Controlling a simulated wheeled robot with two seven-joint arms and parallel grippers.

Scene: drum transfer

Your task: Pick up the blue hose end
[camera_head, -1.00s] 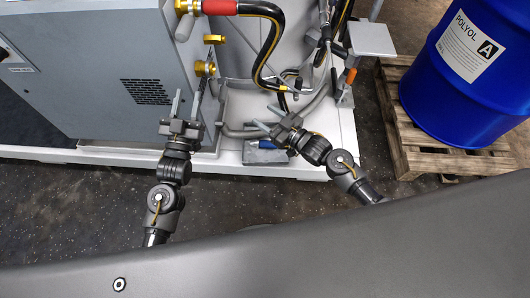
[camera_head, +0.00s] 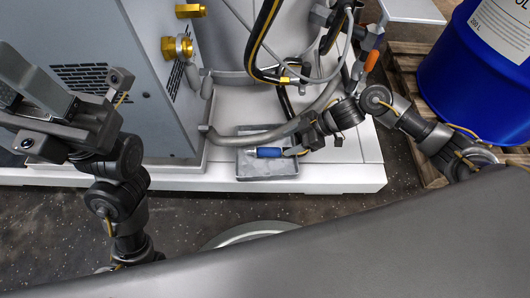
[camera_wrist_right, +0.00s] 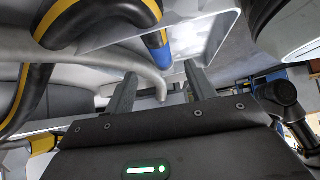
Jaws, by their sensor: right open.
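The blue hose end (camera_head: 268,152) lies in a shallow grey tray (camera_head: 268,173) on the white machine base. In the right wrist view a blue collar (camera_wrist_right: 160,54) sits on a black hose with a yellow stripe, beyond and roughly between my fingertips. My right gripper (camera_head: 300,136) is just right of the hose end. In the right wrist view its two fingers (camera_wrist_right: 160,86) are apart, with nothing held between them. My left gripper (camera_head: 55,100) is raised at the far left, away from the hose end; its finger gap is unclear.
A grey cabinet (camera_head: 150,120) with brass fittings (camera_head: 178,47) stands left of the tray. Black hoses (camera_head: 262,30) and a grey pipe (camera_head: 310,112) run close to my right gripper. A blue drum (camera_head: 475,75) on a wooden pallet (camera_head: 405,65) stands at the right.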

